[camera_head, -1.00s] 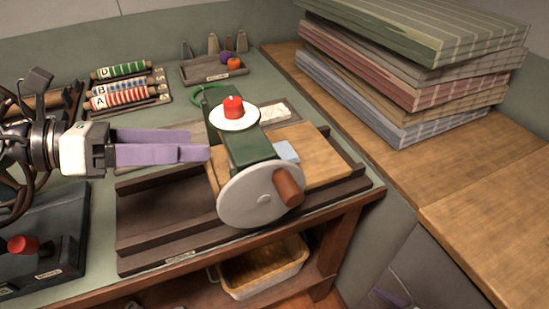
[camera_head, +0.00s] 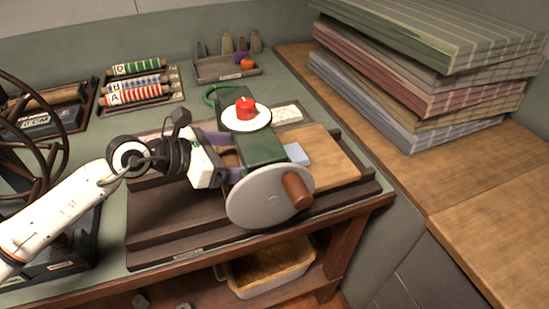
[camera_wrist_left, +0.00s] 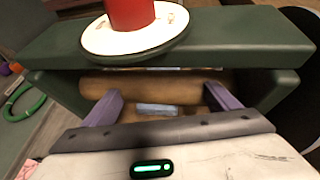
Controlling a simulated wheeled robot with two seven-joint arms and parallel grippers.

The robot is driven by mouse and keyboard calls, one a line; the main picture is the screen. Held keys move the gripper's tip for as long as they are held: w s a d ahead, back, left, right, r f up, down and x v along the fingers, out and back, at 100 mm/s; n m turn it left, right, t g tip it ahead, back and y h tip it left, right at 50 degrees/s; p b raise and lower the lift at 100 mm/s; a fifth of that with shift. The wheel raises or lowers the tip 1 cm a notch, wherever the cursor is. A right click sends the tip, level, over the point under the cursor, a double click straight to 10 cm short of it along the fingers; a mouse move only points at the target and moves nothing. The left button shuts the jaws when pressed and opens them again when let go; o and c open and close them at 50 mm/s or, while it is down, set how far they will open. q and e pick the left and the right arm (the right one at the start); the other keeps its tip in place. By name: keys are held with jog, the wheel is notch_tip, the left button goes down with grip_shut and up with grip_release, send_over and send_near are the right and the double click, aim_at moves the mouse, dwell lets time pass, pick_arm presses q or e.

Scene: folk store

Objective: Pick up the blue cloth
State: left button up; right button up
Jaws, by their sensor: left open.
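A small pale blue piece (camera_head: 296,153), which looks like the blue cloth, lies on the wooden board just right of the green press-like machine (camera_head: 262,148). In the left wrist view, a pale blue strip (camera_wrist_left: 157,109) shows under the machine's green beam, between my fingers. My left gripper (camera_head: 228,157) is at the machine's left side, its purple fingers open and partly hidden by the machine. In the left wrist view, the fingers (camera_wrist_left: 164,95) are spread apart and reach beneath the beam with nothing held. My right gripper is not in view.
The machine's grey wheel (camera_head: 270,196) with a brown handle stands at its front. A white disc with a red knob (camera_head: 246,108) tops it. A tall stack of folded fabric (camera_head: 425,75) stands at right. Rolls (camera_head: 137,82) and a small tray (camera_head: 228,68) stand behind.

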pick_arm(q)
jog(key=x, duration=0.4)
jog(key=shift+w+d+f, duration=0.1)
jog(key=shift+d+f, duration=0.05)
jog(key=shift+f, duration=0.15)
jog(key=shift+c, duration=0.4)
jog(key=c, duration=1.1)
jog(key=shift+c, duration=0.4)
